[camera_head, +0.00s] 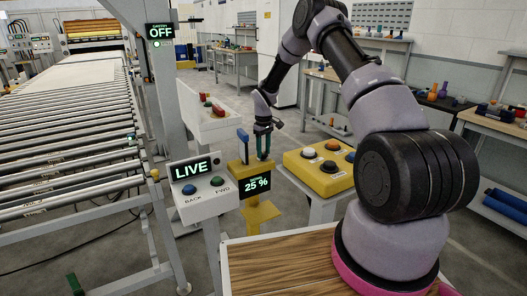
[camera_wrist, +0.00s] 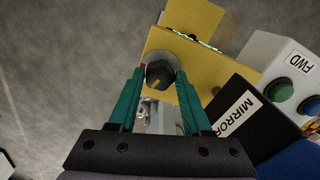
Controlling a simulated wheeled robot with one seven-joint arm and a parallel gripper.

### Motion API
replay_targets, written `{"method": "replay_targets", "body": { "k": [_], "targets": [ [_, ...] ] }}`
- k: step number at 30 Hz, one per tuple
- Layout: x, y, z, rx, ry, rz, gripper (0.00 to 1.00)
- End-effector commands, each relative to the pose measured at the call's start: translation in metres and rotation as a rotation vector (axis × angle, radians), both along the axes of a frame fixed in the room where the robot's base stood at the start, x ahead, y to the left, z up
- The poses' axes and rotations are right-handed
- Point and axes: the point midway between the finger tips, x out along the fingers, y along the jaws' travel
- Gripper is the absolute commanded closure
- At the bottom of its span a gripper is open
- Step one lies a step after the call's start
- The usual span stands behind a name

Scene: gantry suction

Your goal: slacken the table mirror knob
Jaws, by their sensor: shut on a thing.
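The knob (camera_wrist: 158,76) is dark, with a faceted outline and a pale mark on its face, on a yellow housing (camera_wrist: 205,68) in the wrist view. My gripper (camera_wrist: 161,74) has its teal fingers on either side of the knob and is shut on it. In the head view my gripper (camera_head: 263,154) reaches down at the yellow unit with the "25 %" display (camera_head: 257,184); the knob is too small to tell there. A dark panel (camera_wrist: 262,128) beside the fingers carries a white label (camera_wrist: 237,114) reading "MIRROR", partly covered.
A blue lever (camera_head: 243,141) stands close left of my gripper. A "LIVE" box (camera_head: 205,190) with buttons stands left, a yellow button box (camera_head: 321,168) right. A roller conveyor (camera_head: 70,140) fills the left side.

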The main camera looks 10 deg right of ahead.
Motion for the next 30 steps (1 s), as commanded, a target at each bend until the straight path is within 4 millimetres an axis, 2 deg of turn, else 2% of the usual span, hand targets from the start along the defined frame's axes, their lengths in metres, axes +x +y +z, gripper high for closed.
{"method": "replay_targets", "body": {
  "k": [5,6,8,9,20,23,30],
  "targets": [
    [0.0,-0.001,0.0,-0.001,0.001,-0.001,1.0],
    [0.0,-0.001,0.0,-0.001,0.001,-0.002,0.47],
    [0.0,-0.001,0.0,-0.001,0.001,-0.002,0.24],
    [0.0,-0.001,0.0,-0.001,0.001,-0.002,0.21],
    [0.0,0.0,0.005,0.0,-0.001,-0.002,0.21],
    [0.001,0.0,0.017,-0.001,-0.002,-0.002,0.21],
    [0.001,0.0,0.066,0.0,-0.004,-0.003,0.21]
  ]
}}
